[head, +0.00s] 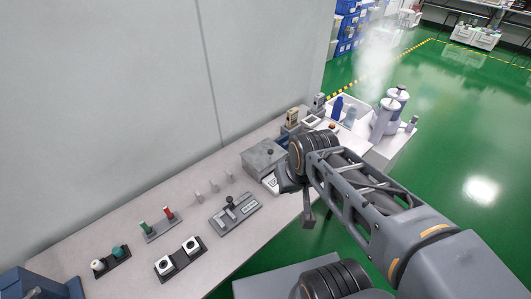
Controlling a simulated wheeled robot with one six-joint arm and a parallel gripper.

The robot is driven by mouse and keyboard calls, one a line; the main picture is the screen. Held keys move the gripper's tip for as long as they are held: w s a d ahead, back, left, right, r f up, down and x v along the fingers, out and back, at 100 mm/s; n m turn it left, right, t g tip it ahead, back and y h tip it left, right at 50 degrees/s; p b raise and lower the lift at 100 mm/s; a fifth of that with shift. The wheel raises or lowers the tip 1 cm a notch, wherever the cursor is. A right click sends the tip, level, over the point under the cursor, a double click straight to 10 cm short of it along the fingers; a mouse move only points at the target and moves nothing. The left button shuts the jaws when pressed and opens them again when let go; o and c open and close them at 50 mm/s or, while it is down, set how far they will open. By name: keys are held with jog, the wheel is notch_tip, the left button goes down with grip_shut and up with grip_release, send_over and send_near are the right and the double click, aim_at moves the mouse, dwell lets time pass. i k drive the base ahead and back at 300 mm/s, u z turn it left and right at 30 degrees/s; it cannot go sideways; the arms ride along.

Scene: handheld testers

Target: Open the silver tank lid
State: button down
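Pale silver tanks stand close together at the far right end of the bench. The nearer tank (383,119) has a rounded top, and another tank (398,96) stands just behind it. White vapor rises above and behind them. The tops look covered, but the lids are too small to make out clearly. My arm reaches in from the lower right, and its wrist is over the bench edge, left of and nearer than the tanks. My gripper (307,212) points downward beside the bench edge, apart from the tanks. Its fingers are mostly hidden, and nothing is visibly held.
A grey box (263,157) sits on the bench by my wrist. A lever fixture (236,211), red and green handles (157,224) and a two-socket block (180,259) lie to the left. Blue bottles (337,108) stand near the tanks. A wall backs the bench; green floor (465,150) is open at right.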

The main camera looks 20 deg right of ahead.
aim_at(264, 150)
jog(key=k, duration=1.05)
jog(key=z, duration=0.7)
jog(key=i, duration=0.95)
jog(key=u, duration=0.8)
jog(key=i, duration=0.5)
jog(key=u, duration=0.55)
